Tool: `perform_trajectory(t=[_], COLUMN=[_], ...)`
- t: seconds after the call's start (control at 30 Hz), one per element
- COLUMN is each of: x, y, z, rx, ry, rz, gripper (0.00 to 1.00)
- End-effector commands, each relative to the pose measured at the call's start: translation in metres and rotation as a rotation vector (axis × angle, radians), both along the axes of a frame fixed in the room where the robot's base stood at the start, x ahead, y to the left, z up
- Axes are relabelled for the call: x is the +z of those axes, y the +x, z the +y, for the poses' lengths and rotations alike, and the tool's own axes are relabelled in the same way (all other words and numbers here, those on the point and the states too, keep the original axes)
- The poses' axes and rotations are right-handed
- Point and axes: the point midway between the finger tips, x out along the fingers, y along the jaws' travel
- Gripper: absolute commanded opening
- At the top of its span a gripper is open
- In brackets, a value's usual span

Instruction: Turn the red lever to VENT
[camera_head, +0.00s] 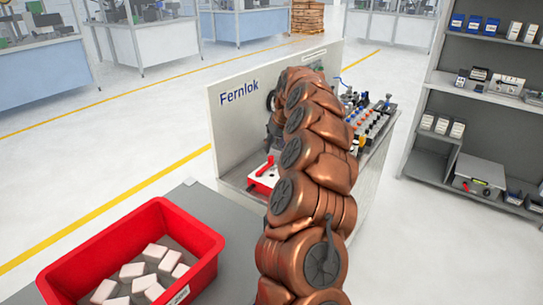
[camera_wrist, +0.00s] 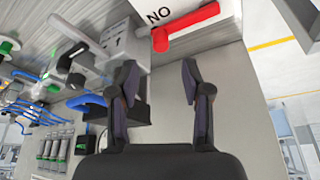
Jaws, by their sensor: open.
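The red lever (camera_wrist: 192,26) shows at the top of the wrist view, on a white box (camera_wrist: 200,8) marked with the letters "NO"; the rest of the marking is cut off or covered. My gripper (camera_wrist: 158,72) is open and empty. Its two dark fingertips point toward the lever and appear apart from it. In the head view the lever (camera_head: 265,165) and its white box (camera_head: 262,181) sit on the bench left of my arm, in front of the Fernlok panel. My gripper is mostly hidden behind my arm there. No VENT label is readable.
A grey valve with a black handle (camera_wrist: 70,56) stands left of the lever in the wrist view, with blue hoses nearby. Bench fittings (camera_head: 370,120) crowd the right of my arm. A red bin (camera_head: 205,240) of pale blocks stands at front left. The Fernlok panel (camera_head: 235,125) rises behind.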

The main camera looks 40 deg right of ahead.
Motion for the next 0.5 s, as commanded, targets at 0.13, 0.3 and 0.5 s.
perform_trajectory(t=[0.13, 0.3, 0.5], x=[-0.014, -0.037, -0.055], y=[0.007, 0.014, 0.023], z=[0.001, -0.001, -0.003], rx=[0.003, 0.000, -0.001], ry=[-0.001, 0.002, 0.000], rz=[0.001, 0.006, 0.001], gripper=[0.48, 0.48, 0.48])
